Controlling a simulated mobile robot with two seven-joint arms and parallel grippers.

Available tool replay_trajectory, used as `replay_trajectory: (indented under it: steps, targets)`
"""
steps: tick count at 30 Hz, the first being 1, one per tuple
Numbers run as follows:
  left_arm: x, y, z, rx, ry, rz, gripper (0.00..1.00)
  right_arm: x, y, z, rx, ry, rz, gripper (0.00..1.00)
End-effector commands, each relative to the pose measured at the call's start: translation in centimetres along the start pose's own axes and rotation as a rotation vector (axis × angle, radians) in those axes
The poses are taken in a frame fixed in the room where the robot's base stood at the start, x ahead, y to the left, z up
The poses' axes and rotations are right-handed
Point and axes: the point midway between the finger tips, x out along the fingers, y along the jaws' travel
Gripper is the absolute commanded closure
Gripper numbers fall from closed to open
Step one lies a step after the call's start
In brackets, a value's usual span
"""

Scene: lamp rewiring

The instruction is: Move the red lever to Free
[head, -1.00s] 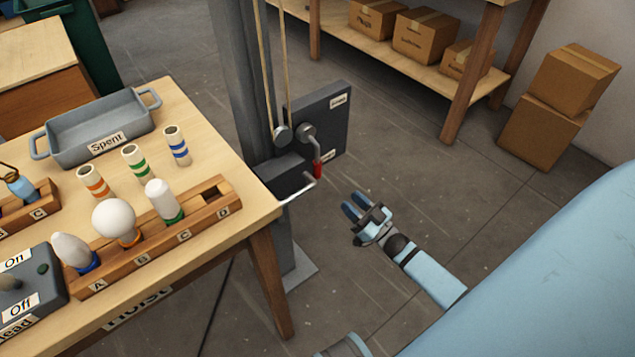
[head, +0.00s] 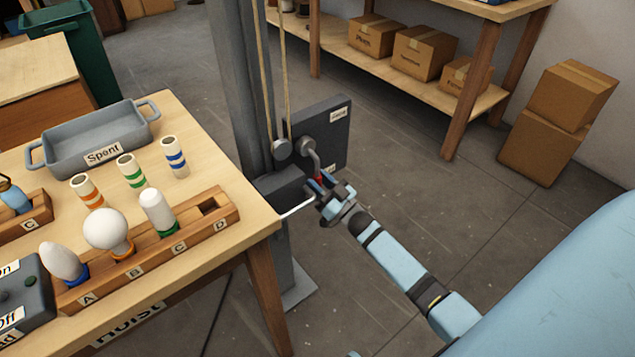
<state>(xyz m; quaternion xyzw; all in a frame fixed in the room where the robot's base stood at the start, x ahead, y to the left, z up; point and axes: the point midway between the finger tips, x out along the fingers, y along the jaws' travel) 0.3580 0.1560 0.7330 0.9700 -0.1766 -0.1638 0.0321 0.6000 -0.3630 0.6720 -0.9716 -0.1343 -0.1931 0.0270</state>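The lever (head: 312,155) is a grey bent arm on a dark panel (head: 333,130) fixed to the post. It hangs down from its pivot, and its red grip (head: 319,180) is at the low end. The panel has a white label near its top and another near its bottom; both are too small to read, and the lower one is mostly hidden. My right gripper (head: 321,184) is at the red grip, with one blue fingertip on each side of it. I cannot tell whether the fingers press on it. My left gripper is not in view.
A grey metal post (head: 238,90) with ropes stands behind the table (head: 225,248). A pale bar (head: 298,208) sticks out just below the lever. The table holds bulbs in a wooden rack (head: 150,250) and a "Spent" tray (head: 88,158).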

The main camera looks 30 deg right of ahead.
Motion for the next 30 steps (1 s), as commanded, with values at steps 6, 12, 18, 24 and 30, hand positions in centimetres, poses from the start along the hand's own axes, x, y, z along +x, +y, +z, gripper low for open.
replay_trajectory:
  steps: [6,12,18,24,30]
  targets:
    - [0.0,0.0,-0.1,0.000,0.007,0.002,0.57,0.3,0.0,0.0,0.000,0.000,0.000,0.65]
    - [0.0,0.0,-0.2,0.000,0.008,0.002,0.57,0.3,0.0,0.0,0.000,0.000,0.000,0.88]
    - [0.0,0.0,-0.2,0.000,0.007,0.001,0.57,0.3,0.0,0.0,-0.001,0.000,0.000,1.00]
    - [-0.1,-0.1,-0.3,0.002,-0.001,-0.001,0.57,0.2,0.3,-0.1,-0.029,-0.006,-0.012,1.00]
    - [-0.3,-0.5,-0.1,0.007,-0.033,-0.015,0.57,0.2,1.4,-0.6,-0.118,-0.026,-0.050,1.00]
